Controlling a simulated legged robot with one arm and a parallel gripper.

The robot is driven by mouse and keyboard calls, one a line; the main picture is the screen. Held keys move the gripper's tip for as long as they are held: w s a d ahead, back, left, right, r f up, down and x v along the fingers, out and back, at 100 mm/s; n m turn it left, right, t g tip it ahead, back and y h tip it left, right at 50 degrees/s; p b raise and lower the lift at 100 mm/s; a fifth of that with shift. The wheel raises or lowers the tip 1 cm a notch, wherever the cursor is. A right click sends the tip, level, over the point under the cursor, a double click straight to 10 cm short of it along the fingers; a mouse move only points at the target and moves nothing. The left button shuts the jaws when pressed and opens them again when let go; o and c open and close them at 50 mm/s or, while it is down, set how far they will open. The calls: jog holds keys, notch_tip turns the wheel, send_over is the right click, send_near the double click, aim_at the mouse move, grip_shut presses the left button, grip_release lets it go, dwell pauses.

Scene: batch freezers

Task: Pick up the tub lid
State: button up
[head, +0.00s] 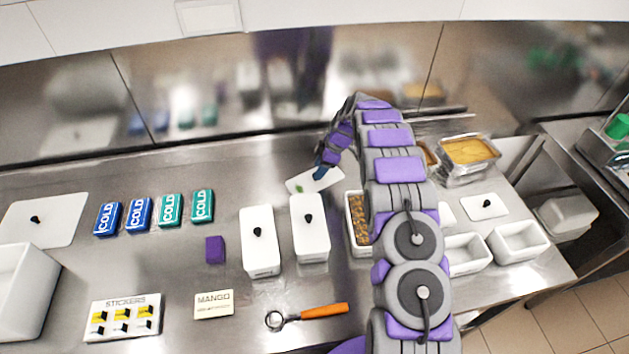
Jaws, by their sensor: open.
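My gripper (321,172) is at the back middle of the steel counter, just above or at a flat white piece (328,181) with a small green mark; contact cannot be told. Its jaws are small and partly hidden in this view. White lids with black knobs show in several places. One lid (488,207) lies flat at the right. Two more, a left lid (258,246) and a right lid (310,231), sit on narrow white tubs in the middle. A large lid (52,208) lies at the far left. Which one is the tub lid cannot be told.
An open tub of brown filling (357,222) stands partly behind my arm. Empty white tubs (519,241) and a foil tray of yellow food (468,150) are at right. COLD packs (170,210), a purple block (215,249), a MANGO card (213,304) and an orange-handled scoop (318,311) lie left and front.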

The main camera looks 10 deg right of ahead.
jog(key=x, duration=0.2)
jog(key=shift+d+f, duration=0.1)
jog(key=shift+f, duration=0.55)
jog(key=shift+a+r, duration=0.1)
jog(key=shift+a, duration=0.6)
jog(key=shift+c, duration=1.3)
jog(key=shift+d, duration=0.45)
jog(key=c, duration=0.6)
grip_shut()
jog(key=shift+a, duration=0.1)
